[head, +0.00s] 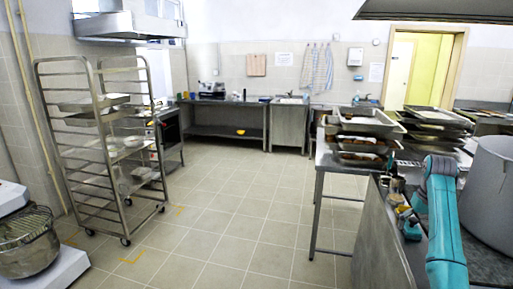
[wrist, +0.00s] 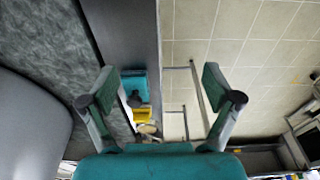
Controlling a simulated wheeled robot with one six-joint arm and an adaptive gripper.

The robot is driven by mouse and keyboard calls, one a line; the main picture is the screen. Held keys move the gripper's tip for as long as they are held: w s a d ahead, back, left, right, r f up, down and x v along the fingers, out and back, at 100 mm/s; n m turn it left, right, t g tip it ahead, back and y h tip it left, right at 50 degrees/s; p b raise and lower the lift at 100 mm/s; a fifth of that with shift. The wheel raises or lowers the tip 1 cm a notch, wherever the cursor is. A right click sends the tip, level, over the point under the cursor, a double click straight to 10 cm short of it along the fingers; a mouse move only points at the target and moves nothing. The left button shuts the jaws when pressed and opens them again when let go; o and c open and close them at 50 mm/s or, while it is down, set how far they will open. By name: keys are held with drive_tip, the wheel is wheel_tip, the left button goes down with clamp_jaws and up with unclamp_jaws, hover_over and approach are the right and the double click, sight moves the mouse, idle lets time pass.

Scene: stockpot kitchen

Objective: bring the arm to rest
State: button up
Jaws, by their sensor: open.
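My arm (head: 442,215), teal, stands at the right of the head view, bent, beside the big grey stockpot. In the wrist view my gripper (wrist: 160,82) has its two fingers spread wide, with nothing held between them. Beyond the fingers, the wrist view shows the edge of a grey counter, with small teal and yellow things (wrist: 142,116) near it. The fingertips are hard to make out in the head view.
The stockpot (head: 488,185) stands close to the right of my arm. Stacked trays (head: 365,122) sit on a steel table to its left. A wheeled tray rack (head: 102,150) stands at left. The tiled floor (head: 225,215) between is clear.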

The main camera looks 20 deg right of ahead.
drive_tip(key=a+f+t, duration=0.1)
drive_tip(key=a+f, duration=0.4)
drive_tip(key=f, duration=0.3)
drive_tip(key=a+f+n+t+h, duration=0.1)
drive_tip(key=a+f, duration=0.4)
drive_tip(key=f, duration=0.4)
drive_tip(key=a+f, duration=0.5)
drive_tip(key=f, duration=0.3)
drive_tip(key=s+a+f+n+t, duration=0.1)
drive_tip(key=s+a+f+t, duration=0.1)
drive_tip(key=s+a+f, duration=0.55)
drive_tip(key=s+a+f+n+t, duration=0.15)
drive_tip(key=s+a+f, duration=0.35)
drive_tip(key=a, duration=0.5)
drive_tip(key=s+a+r+n+t, duration=0.1)
drive_tip(key=s+a+r+t, duration=0.1)
drive_tip(key=s+a, duration=0.6)
drive_tip(key=s+a+r+t, duration=0.25)
drive_tip(key=s+a, duration=0.25)
drive_tip(key=s, duration=0.6)
drive_tip(key=s+a+r+n+t+y, duration=0.1)
drive_tip(key=s+a+r, duration=0.1)
drive_tip(key=s+r, duration=0.5)
drive_tip(key=s+a+r+t, duration=0.2)
drive_tip(key=s+r, duration=0.6)
drive_tip(key=r, duration=0.6)
drive_tip(key=shift+s+a+n+y, duration=0.25)
drive_tip(key=shift+a+n+y, duration=0.15)
drive_tip(key=shift+a, duration=0.25)
